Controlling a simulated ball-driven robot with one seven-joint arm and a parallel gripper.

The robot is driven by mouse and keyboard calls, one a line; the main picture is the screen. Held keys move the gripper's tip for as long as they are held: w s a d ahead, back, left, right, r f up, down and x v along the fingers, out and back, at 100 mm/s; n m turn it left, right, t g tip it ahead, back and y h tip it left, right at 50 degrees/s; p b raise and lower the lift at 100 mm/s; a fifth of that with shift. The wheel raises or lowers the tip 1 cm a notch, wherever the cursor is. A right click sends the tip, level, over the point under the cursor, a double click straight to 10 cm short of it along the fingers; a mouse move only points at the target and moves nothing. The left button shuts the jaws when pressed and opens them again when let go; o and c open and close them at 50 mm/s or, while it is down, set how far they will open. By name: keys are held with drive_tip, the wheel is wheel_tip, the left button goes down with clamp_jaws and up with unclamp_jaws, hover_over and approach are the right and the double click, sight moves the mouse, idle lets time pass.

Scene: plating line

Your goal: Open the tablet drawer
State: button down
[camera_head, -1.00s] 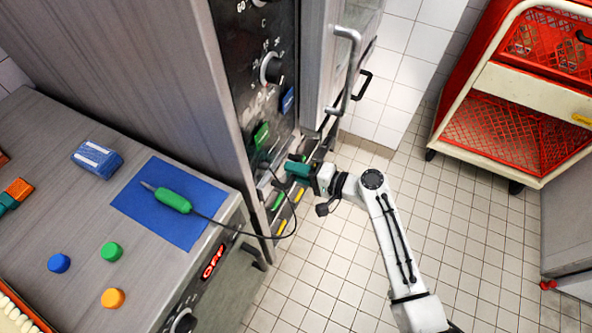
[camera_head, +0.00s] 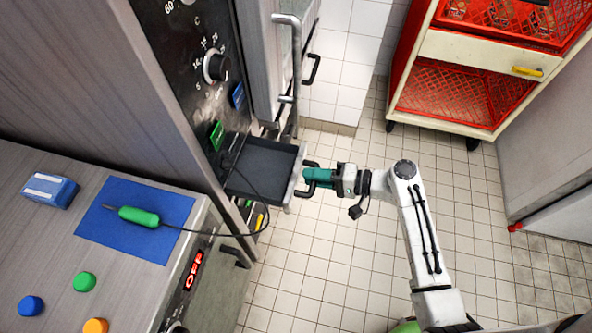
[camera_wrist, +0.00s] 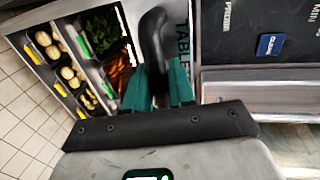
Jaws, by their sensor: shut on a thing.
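The tablet drawer (camera_head: 262,165) is pulled out of the dark control panel in the head view. Its inside is dark grey and looks empty. Its light front, with a black handle, faces right. My gripper (camera_head: 308,178) has teal fingers and is shut on that handle. In the wrist view the black drawer handle (camera_wrist: 154,45) rises between the teal fingers of my gripper (camera_wrist: 160,88). Part of the label "TABLE" shows beside the handle, and the rest is hidden by a finger.
A black cable from the green probe (camera_head: 138,216) hangs by the drawer. The wrist view shows food bins (camera_wrist: 75,65) with green and yellow tabs. A red rack (camera_head: 460,90) stands at the upper right. Tiled floor (camera_head: 320,270) is clear around my arm.

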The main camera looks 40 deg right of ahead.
drive_tip(key=c, duration=1.1)
unclamp_jaws()
drive_tip(key=shift+d, duration=0.1)
drive_tip(key=b+v, duration=0.1)
drive_tip(key=v, duration=0.9)
drive_tip(key=shift+s+d, duration=0.15)
drive_tip(key=shift+s, duration=0.2)
